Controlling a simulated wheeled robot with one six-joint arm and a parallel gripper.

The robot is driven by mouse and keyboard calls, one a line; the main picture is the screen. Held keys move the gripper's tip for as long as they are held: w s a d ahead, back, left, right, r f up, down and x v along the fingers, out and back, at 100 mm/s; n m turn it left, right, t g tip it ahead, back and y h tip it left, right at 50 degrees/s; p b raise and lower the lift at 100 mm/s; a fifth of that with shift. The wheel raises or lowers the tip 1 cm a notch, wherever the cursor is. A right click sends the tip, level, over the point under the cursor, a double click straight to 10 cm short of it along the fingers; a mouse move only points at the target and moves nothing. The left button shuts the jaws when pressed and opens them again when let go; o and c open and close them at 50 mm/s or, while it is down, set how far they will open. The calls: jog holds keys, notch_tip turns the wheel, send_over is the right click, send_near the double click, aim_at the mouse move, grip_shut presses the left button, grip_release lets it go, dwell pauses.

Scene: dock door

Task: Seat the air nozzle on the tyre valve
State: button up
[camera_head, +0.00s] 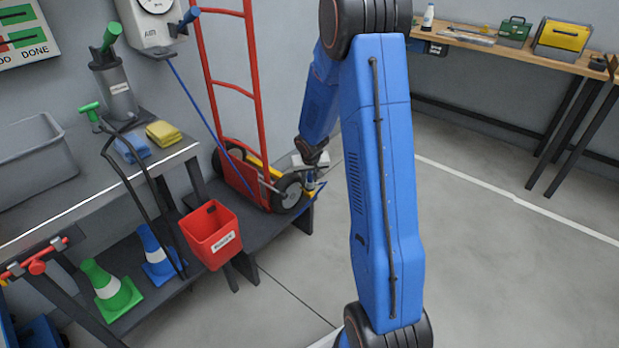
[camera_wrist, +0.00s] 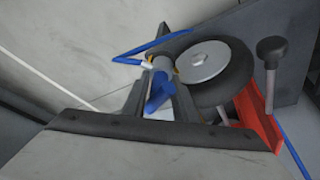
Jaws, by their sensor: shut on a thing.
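My gripper (camera_head: 311,172) is low beside the hand truck's near wheel in the head view. In the wrist view my gripper (camera_wrist: 163,80) is shut on the blue air nozzle (camera_wrist: 157,92), whose grey end points toward the tyre. The black tyre (camera_wrist: 238,68) with its pale round hub (camera_wrist: 205,62) lies just right of the nozzle. The tyre also shows in the head view (camera_head: 289,194). I cannot make out the valve, or whether the nozzle touches it; the fingers and nozzle cover that side of the wheel.
A blue hose (camera_head: 203,106) hangs from the wall air unit (camera_head: 150,28) toward the truck. The red hand truck (camera_head: 258,85) stands on a low dark platform (camera_head: 188,268) with a red bin (camera_head: 212,236) beside it. A dark knob (camera_wrist: 271,48) rises beyond the tyre. Floor at right is clear.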

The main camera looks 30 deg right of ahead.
jog(key=shift+f, duration=0.2)
jog(key=o, duration=0.9)
jog(key=shift+c, duration=0.2)
jog(key=shift+r, duration=0.1)
jog(key=v, duration=1.1)
dwell(0.5)
